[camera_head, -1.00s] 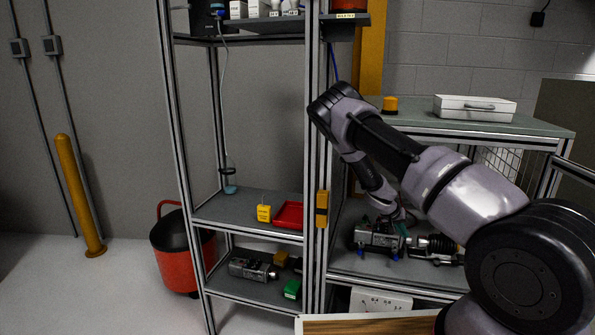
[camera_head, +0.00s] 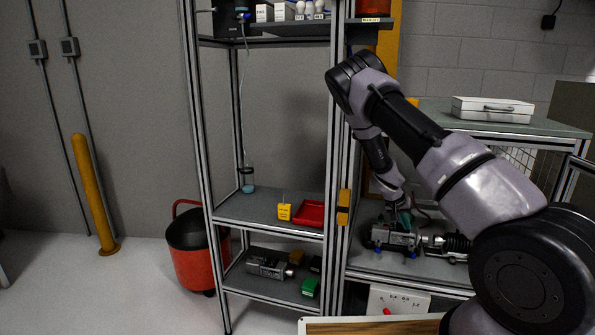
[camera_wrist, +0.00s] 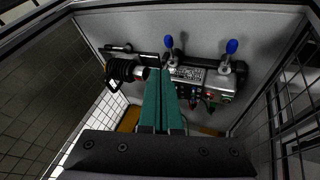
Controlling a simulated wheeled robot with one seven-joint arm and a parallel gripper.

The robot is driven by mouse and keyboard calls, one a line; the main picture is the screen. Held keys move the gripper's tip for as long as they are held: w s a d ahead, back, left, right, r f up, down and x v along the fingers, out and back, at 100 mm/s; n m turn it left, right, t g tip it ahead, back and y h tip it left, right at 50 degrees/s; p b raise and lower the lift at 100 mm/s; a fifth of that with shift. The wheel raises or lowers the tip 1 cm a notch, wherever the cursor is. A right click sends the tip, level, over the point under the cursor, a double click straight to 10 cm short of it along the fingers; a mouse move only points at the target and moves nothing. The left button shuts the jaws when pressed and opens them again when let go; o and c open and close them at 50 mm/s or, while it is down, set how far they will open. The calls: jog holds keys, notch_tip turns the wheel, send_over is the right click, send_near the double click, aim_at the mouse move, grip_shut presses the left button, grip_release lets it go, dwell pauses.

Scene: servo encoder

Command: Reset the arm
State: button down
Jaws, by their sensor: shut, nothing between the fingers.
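My gripper (camera_wrist: 164,92) has green fingers, pressed together and empty, in the wrist view. In the head view my arm reaches over the bench at right, and the gripper end (camera_head: 400,214) is just above a grey servo unit (camera_head: 394,239). In the wrist view the servo unit (camera_wrist: 188,76) sits beyond the fingertips, between two blue-tipped clamps (camera_wrist: 231,47). A black coiled coupling (camera_wrist: 122,72) lies to its left. The fingertips overlap the unit's left end in the wrist view; I cannot tell whether they touch it.
A shelf rack at left holds a red tray (camera_head: 310,213), a yellow tag block (camera_head: 284,211), a second servo unit (camera_head: 268,266) and a green block (camera_head: 310,287). A rack post (camera_head: 337,150) stands close left of my arm. A white case (camera_head: 492,109) rests on the bench top. Mesh panels (camera_wrist: 300,120) flank the bay.

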jog(key=s+a+r+t+y, duration=0.1)
jog(key=s+a+r+y, duration=0.2)
jog(key=r, duration=0.7)
jog(key=s+a+r+m+y, duration=0.15)
jog(key=s+r, duration=0.35)
jog(key=r, duration=0.5)
jog(key=s+a+r+t+y, duration=0.15)
jog(key=s+a+r, duration=0.25)
jog(key=r, duration=0.7)
jog(key=s+a+r+n, duration=0.1)
jog(key=s+r, duration=0.3)
jog(key=s, duration=0.4)
jog(key=s+a+r+n+t+y, duration=0.1)
jog(key=s+a+r, duration=0.1)
jog(key=s+r, duration=0.3)
jog(key=s+a+r+n+t, duration=0.1)
jog(key=s+r, duration=0.4)
jog(key=s, duration=0.5)
jog(key=shift+s+a+y, duration=0.35)
jog(key=shift+a+y, duration=0.05)
jog(key=shift+a, duration=0.4)
jog(key=shift+r, duration=0.1)
